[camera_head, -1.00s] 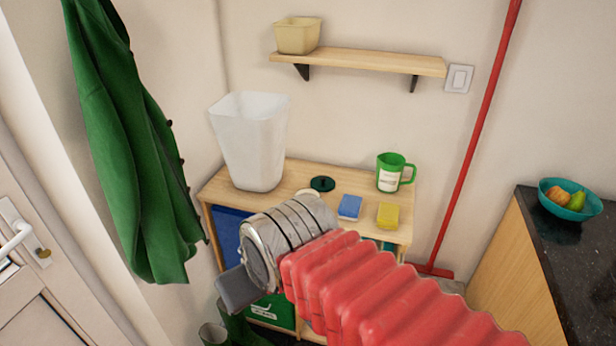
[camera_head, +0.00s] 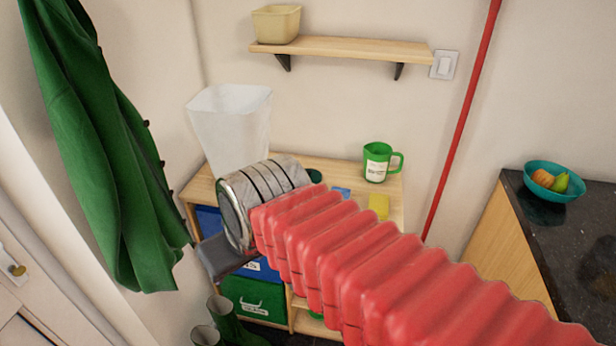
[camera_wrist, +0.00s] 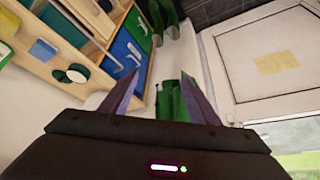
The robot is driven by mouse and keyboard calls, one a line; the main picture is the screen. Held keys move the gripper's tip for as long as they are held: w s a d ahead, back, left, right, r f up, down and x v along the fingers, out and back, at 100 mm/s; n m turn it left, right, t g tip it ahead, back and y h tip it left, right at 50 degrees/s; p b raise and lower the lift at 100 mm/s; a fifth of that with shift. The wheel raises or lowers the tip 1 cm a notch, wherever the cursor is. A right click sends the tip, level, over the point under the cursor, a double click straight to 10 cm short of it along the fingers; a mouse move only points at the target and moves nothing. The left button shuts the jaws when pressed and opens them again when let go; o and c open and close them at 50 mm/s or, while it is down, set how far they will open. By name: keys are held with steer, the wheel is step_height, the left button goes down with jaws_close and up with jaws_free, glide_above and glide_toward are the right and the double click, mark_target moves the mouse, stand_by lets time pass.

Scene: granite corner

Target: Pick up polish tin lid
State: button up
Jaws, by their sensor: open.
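A dark green round piece (camera_head: 315,176), which looks like the polish tin or its lid, lies on the wooden cabinet top, mostly hidden behind my arm in the head view. In the head view my gripper (camera_head: 220,258) is largely hidden, in front of the cabinet's left side.
On the cabinet top (camera_head: 200,186) stand a white bin (camera_head: 228,125), a green mug (camera_head: 378,162), a blue sponge (camera_head: 341,192) and a yellow sponge (camera_head: 379,206). A green coat (camera_head: 95,150) hangs at left. Green boots (camera_head: 228,325) stand below. A red pole (camera_head: 465,110) leans at right.

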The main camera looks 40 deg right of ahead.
steer(key=o, duration=0.8)
steer(key=shift+g, duration=0.3)
steer(key=w+d+r, duration=0.1)
steer(key=w+d, duration=0.1)
steer(key=w, duration=0.1)
steer(key=w+d+r, duration=0.1)
steer(key=w+d, duration=0.2)
steer(key=w, duration=0.1)
steer(key=w+d+r, duration=0.1)
steer(key=w+d, duration=0.2)
steer(key=w, duration=0.1)
steer(key=shift+o, duration=0.2)
steer(key=w+d+f+m, duration=0.1)
steer(key=w+d+f, duration=0.1)
steer(key=w+d, duration=0.6)
steer(key=w+d+f, duration=0.2)
steer(key=w+d, duration=0.2)
steer(key=d, duration=0.8)
steer(key=w+d+f, duration=0.1)
steer(key=d+f, duration=0.2)
steer(key=d, duration=0.4)
steer(key=w+d+f, duration=0.1)
steer(key=d+f, duration=0.2)
steer(key=d, duration=0.4)
steer(key=shift+w+d+f+h, duration=0.15)
steer(key=shift+d+f+h, duration=0.15)
steer(key=shift+d, duration=0.1)
glide_toward(311, 177)
steer(key=shift+x, duration=1.15)
steer(key=shift+x, duration=2.6)
